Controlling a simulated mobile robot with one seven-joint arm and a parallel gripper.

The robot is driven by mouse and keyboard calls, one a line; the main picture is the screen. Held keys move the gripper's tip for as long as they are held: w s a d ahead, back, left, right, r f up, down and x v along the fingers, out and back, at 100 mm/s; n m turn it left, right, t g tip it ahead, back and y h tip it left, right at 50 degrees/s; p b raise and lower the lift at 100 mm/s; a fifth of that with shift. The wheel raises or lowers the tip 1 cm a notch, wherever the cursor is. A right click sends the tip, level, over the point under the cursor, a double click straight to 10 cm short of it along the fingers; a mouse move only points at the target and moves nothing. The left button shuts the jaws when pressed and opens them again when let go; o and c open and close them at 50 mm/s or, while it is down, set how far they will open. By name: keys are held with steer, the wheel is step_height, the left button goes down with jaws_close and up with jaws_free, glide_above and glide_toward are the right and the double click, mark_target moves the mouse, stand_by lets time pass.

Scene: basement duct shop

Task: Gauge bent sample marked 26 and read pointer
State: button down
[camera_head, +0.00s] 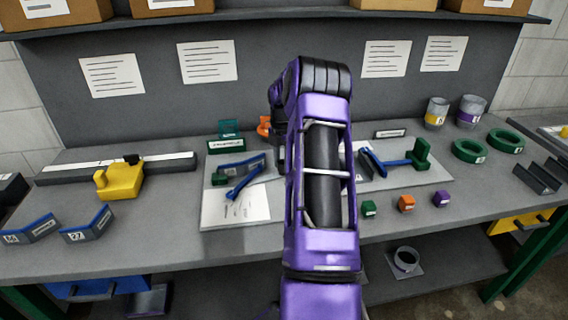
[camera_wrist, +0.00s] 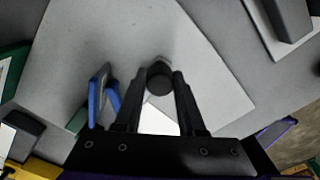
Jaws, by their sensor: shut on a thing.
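My gripper (camera_wrist: 158,100) is hidden behind my purple arm in the head view. In the wrist view its black fingers are closed around a dark round knob-like piece (camera_wrist: 160,78); what it belongs to is unclear. Left of the arm, a gauge plate (camera_head: 209,210) carries a grey bent piece (camera_head: 236,167) and a blue pointer arm (camera_head: 245,181). Blue bars also show in the wrist view (camera_wrist: 96,98), left of the fingers. Two blue-grey bent samples stand at the bench's front left: one marked 27 (camera_head: 88,228), another (camera_head: 30,231) with a hard-to-read number. No 26 is clearly legible.
A second plate with a blue arm (camera_head: 385,162) and green block (camera_head: 422,152) lies right of my arm. A yellow block (camera_head: 121,181) stands left. Green rings (camera_head: 469,151) lie right.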

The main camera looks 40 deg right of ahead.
steer(key=shift+w+d+n, duration=0.2)
steer(key=shift+w+n, duration=0.4)
steer(key=shift+w, duration=0.05)
steer(key=shift+r, duration=0.1)
steer(key=c, duration=0.5)
jaws_free()
step_height(320, 180, up, 17)
steer(key=shift+r, duration=0.15)
stand_by(0.3)
